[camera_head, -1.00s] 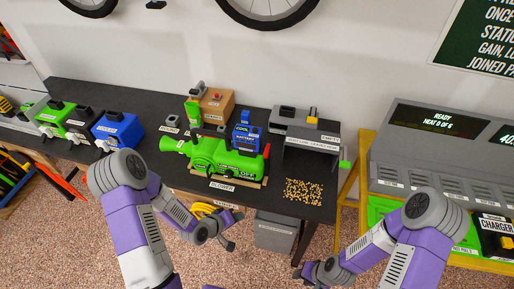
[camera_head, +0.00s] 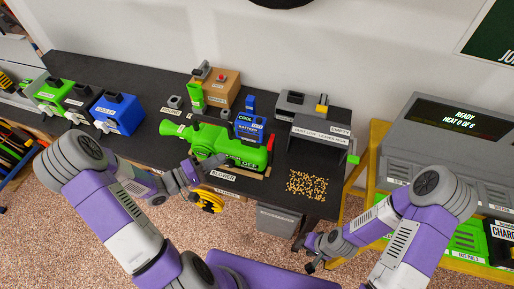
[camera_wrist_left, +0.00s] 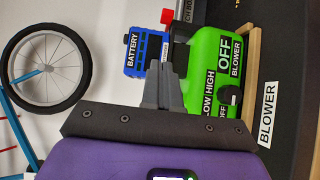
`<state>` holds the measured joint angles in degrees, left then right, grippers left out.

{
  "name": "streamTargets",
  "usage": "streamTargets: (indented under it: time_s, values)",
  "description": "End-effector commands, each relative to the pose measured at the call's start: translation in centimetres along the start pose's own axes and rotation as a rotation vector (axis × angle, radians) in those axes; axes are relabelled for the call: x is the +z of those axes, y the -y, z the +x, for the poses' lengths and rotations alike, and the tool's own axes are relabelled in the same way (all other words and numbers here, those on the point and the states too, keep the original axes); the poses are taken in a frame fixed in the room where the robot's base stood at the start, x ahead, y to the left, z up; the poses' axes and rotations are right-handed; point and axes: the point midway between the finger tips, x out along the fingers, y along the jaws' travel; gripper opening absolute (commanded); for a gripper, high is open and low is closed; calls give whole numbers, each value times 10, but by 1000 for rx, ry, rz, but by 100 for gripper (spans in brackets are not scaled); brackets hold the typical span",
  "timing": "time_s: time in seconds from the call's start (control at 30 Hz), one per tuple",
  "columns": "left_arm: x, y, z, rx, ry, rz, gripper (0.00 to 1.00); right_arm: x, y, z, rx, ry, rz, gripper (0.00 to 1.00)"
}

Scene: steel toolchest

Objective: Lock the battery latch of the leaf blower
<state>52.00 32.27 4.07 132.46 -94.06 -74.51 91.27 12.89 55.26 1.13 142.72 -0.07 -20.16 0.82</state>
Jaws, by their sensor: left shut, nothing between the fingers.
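The green leaf blower (camera_head: 198,137) lies on the dark bench. In the left wrist view its green body (camera_wrist_left: 208,62) shows OFF, LOW and HIGH labels and a dark knob. I cannot make out the latch for certain. My right gripper (camera_head: 304,255) hangs low, off the bench.
A cardboard box (camera_head: 226,86) stands behind the blower. A grey stand (camera_head: 318,145) is to the right, with scattered pellets (camera_head: 307,186) before it. Green and blue units (camera_head: 119,113) stand left. A grey console (camera_head: 445,150) is at right.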

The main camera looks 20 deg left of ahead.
Motion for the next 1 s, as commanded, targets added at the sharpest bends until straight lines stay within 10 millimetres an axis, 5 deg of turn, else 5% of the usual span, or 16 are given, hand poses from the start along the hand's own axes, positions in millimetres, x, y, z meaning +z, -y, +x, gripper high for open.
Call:
streamTargets:
  time_s: [0.17, 0.6, 1.0]
  values:
    - [1, 0, 17, 2, 4, 0, 0, 0, -1, 2, 0, 0, 0, 38]
    - [5, 0, 106, 1, 6, -1, 0, -1, -3, 9, 0, -1, 0, 38]
    - [29, 0, 128, 0, 1, 0, 0, -1, -4, 10, 0, 0, 0, 38]
